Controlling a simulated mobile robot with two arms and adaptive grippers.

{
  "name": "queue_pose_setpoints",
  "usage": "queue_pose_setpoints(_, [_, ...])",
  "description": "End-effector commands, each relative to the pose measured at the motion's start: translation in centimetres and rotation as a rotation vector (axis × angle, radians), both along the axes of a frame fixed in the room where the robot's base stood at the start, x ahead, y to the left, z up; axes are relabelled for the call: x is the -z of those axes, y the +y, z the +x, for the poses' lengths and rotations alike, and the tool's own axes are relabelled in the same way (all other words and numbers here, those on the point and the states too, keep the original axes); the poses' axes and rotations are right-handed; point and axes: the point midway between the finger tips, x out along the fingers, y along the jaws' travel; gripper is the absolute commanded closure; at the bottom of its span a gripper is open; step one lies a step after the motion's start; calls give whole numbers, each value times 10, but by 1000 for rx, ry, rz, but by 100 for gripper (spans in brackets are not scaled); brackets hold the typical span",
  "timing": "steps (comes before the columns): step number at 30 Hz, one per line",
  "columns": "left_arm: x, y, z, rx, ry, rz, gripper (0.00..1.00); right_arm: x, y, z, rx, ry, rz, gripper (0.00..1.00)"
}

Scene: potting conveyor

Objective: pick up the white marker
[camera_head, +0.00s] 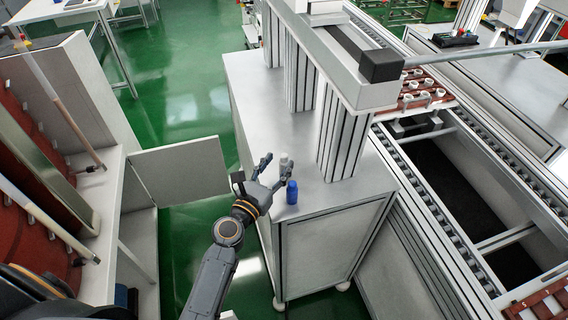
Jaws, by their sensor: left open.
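A small white upright object, which looks like the white marker (284,161), stands on the grey metal cabinet top (262,100). My left gripper (276,166) is open just above the cabinet's left edge, its fingers spread toward the white marker. One finger partly covers the marker's lower part, and I cannot tell whether they touch. A blue marker or small bottle (292,192) stands upright on the cabinet just right of and nearer than the gripper. My right gripper is not in view.
Metal posts (342,130) rise from the cabinet to the right of the markers and carry a grey beam. A conveyor (450,200) runs along the right. An open white panel (182,170) is on the left. Green floor (185,90) lies between.

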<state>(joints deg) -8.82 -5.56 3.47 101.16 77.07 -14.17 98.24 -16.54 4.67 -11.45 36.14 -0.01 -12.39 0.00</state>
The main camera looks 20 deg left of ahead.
Motion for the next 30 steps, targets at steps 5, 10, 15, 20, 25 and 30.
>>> queue_pose_setpoints(5, [-2, -7, 28, 1, -3, 0, 54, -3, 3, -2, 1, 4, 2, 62])
queue_pose_setpoints(10, [-1, -9, 39, 1, 0, 1, 54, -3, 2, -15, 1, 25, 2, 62])
queue_pose_setpoints(15, [0, -8, 39, 0, 0, 1, 54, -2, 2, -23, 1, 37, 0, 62])
queue_pose_setpoints(20, [-1, -8, 39, 0, 0, 1, 81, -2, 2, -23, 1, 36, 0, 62])
queue_pose_setpoints(25, [-1, -8, 39, 0, 0, 1, 100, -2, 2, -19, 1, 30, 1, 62])
queue_pose_setpoints(30, [-1, -8, 39, 0, 0, 1, 100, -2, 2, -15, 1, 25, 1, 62])
